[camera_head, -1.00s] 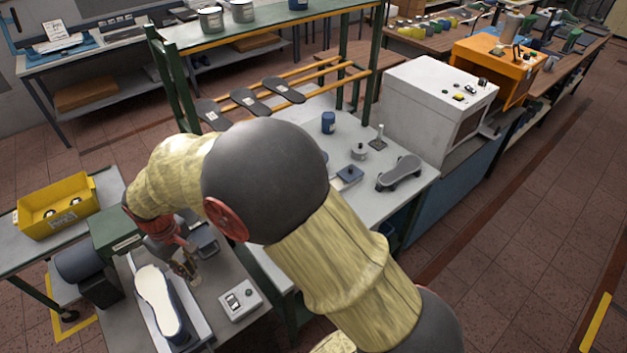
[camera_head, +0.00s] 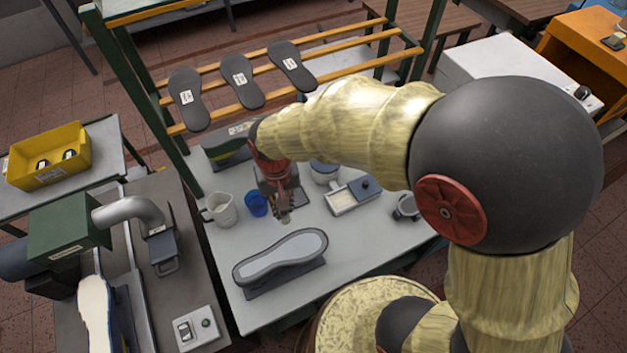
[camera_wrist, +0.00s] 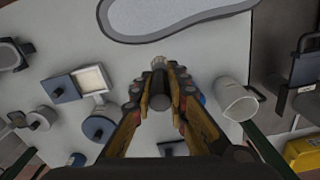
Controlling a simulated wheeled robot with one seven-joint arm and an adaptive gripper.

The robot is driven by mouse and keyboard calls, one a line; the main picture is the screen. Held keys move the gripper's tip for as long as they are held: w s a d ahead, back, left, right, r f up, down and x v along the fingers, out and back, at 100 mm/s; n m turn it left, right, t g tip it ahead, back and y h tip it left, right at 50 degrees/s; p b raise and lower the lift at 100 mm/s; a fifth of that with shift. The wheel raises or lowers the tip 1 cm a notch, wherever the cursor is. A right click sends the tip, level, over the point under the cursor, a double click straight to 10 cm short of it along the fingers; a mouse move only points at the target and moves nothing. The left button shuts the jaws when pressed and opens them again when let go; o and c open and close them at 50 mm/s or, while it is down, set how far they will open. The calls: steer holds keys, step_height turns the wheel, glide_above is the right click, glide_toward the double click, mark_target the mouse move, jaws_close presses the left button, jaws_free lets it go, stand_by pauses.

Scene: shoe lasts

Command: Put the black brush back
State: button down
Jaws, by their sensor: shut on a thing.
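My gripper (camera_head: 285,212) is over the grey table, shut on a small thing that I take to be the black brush. In the wrist view, the brush's dark round end (camera_wrist: 160,103) shows between the fingers, with a pale tip beyond it. A blue cup (camera_head: 256,204) stands just left of my gripper in the head view, and a white mug (camera_head: 220,208) stands further left. The mug also shows in the wrist view (camera_wrist: 236,100), right of the fingers.
A shoe last with a pale sole (camera_head: 282,258) lies at the table's front. A shallow box with a blue lid (camera_head: 352,196) and a round pot (camera_head: 324,172) stand right of my gripper. Soles (camera_head: 241,80) rest on the rack behind. The left bench carries a machine (camera_head: 70,228).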

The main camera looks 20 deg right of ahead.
steer(key=shift+w+d+f+m, duration=0.1)
steer(key=shift+w+d+m, duration=0.3)
steer(key=shift+d, duration=0.25)
steer(key=shift+s+a, duration=0.25)
steer(key=shift+a, duration=0.05)
steer(key=shift+m, duration=0.3)
steer(key=shift+w+d+f+b, duration=0.2)
steer(key=shift+w+d+f, duration=0.6)
steer(key=shift+w+f, duration=1.4)
steer(key=shift+w+d+f+b, duration=0.25)
steer(key=shift+w+d+f, duration=0.55)
steer(key=shift+w+f, duration=1.4)
steer(key=shift+w+d+f+b, duration=0.2)
steer(key=shift+w+d+f, duration=0.6)
steer(key=shift+w+f, duration=1.35)
steer(key=c, duration=2.2)
jaws_free()
steer(key=shift+f, duration=0.15)
steer(key=o, duration=0.5)
steer(key=shift+c, duration=0.2)
